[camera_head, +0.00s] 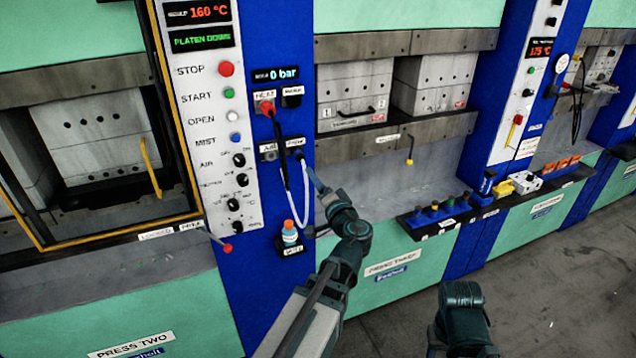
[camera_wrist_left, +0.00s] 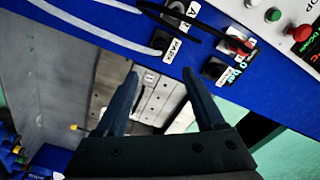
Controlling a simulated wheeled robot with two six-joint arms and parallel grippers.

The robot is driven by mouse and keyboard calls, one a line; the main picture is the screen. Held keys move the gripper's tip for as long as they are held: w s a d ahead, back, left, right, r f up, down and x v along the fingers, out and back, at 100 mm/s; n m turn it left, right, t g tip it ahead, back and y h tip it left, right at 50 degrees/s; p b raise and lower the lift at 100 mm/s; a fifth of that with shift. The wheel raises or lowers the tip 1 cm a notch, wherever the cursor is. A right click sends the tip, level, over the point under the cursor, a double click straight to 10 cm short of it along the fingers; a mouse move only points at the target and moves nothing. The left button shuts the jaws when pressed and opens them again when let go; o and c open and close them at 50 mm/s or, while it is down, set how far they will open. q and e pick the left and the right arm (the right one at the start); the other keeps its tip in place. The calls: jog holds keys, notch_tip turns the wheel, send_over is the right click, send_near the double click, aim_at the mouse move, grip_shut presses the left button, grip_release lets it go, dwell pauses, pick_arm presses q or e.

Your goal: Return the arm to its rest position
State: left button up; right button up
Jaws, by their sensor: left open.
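My left arm (camera_head: 350,232) reaches up from the bottom middle of the head view to the blue column between two presses. Its gripper (camera_head: 313,176) is small and partly hidden there, close to the hose ports. In the left wrist view the gripper (camera_wrist_left: 163,92) shows two dark blue fingers spread apart with nothing between them.
A red plug (camera_head: 267,107) sits in an upper port, with a dark cable hanging down. A white hose (camera_head: 306,205) loops beside my left wrist. A small orange-capped bottle (camera_head: 289,233) stands on a ledge below. The grey floor (camera_head: 540,270) at right is clear.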

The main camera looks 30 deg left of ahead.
pick_arm(q)
jog(key=s+d+f+n+g+h, duration=0.25)
jog(key=s+d+f+g, duration=0.2)
jog(key=d+f, duration=0.4)
jog(key=s+d+f+m+g+h, duration=0.2)
jog(key=s+d+f+h, duration=0.3)
jog(key=s+d, duration=0.3)
jog(key=s+d+f+m+g+h, duration=0.2)
jog(key=s+d+f+g+h, duration=0.3)
jog(key=s+d+f, duration=0.3)
jog(key=d, duration=0.4)
jog(key=shift+d+f, duration=0.2)
jog(key=shift+d, duration=0.15)
